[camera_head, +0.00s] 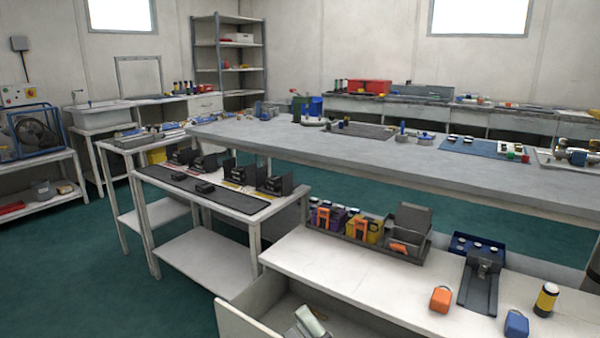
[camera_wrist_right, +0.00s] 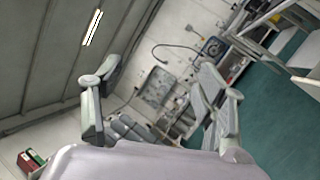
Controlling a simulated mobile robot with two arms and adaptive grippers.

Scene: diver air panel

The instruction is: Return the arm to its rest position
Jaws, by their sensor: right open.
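My right gripper (camera_head: 309,322) shows at the bottom edge of the head view, in front of the white counter (camera_head: 345,265) and by the pale panel of what looks like an open drawer (camera_head: 243,322). Only a small grey-green part of it is seen there. In the right wrist view the gripper (camera_wrist_right: 160,85) is open, its two fingers wide apart with nothing between them. That view looks across the room, with wall, ceiling and green floor tilted. My left gripper is in neither view.
On the counter are a dark tray of colored packs (camera_head: 365,235), an orange block (camera_head: 440,299), a blue block (camera_head: 516,323), a yellow-black cylinder (camera_head: 546,299) and a dark stand (camera_head: 479,283). A white cart (camera_head: 205,251) stands to the left. Green floor (camera_head: 60,270) is clear at far left.

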